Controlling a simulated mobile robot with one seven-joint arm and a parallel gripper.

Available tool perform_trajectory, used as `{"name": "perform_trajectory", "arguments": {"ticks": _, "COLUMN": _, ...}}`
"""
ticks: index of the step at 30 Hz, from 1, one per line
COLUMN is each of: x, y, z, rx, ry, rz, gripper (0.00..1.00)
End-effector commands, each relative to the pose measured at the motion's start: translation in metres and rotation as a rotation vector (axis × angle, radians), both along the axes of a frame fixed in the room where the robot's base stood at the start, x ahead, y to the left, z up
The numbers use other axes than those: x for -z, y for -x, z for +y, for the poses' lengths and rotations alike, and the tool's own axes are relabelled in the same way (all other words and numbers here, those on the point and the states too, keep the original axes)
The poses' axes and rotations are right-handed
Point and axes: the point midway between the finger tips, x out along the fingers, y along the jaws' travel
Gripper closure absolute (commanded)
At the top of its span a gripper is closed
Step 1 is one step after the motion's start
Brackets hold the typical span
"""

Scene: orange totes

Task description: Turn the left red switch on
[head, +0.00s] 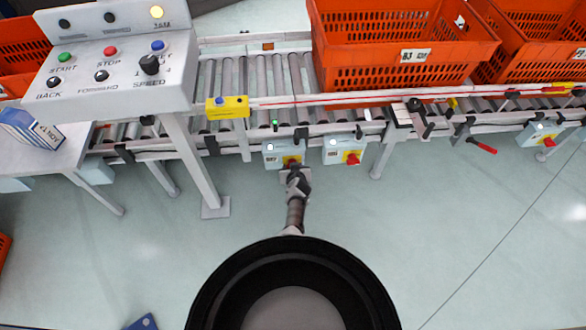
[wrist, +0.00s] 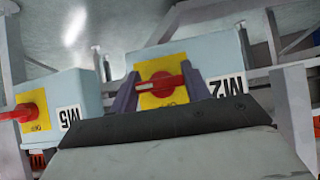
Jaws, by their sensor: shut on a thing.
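The left red switch (head: 291,161) sits on a yellow plate on the left grey-blue box (head: 270,152) under the conveyor. My gripper (head: 296,172) reaches up to it from the front and hides part of it. In the wrist view, which looks inverted, the same switch (wrist: 161,86) lies between my two finger pads (wrist: 160,87), on the box marked M2 (wrist: 212,50). My gripper is shut on this red handle, which lies nearly level across the yellow plate there.
A second box with a red switch (head: 352,159) stands just to the right; the wrist view shows its switch (wrist: 22,112) beside an M5 label. The conveyor (head: 225,85) carries orange totes (head: 395,45) above. A control panel (head: 110,70) stands left. Floor in front is clear.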

Motion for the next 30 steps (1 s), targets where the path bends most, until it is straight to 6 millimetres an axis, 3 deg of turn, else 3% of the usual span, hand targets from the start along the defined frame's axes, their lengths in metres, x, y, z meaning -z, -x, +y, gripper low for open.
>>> {"name": "perform_trajectory", "arguments": {"ticks": 10, "x": 0.0, "y": 0.0, "z": 0.001, "rx": 0.001, "ry": -0.004, "rz": -0.001, "gripper": 0.76}}
{"name": "perform_trajectory", "arguments": {"ticks": 11, "x": 0.0, "y": 0.0, "z": 0.001, "rx": 0.001, "ry": -0.004, "rz": -0.001, "gripper": 0.49}}
{"name": "perform_trajectory", "arguments": {"ticks": 15, "x": 0.0, "y": 0.0, "z": 0.001, "rx": 0.0, "ry": -0.004, "rz": -0.001, "gripper": 0.31}}
{"name": "perform_trajectory", "arguments": {"ticks": 25, "x": -0.002, "y": 0.002, "z": 0.0, "rx": 0.0, "ry": -0.002, "rz": 0.0, "gripper": 0.31}}
{"name": "perform_trajectory", "arguments": {"ticks": 30, "x": -0.015, "y": 0.016, "z": -0.001, "rx": -0.002, "ry": 0.0, "rz": 0.001, "gripper": 0.31}}
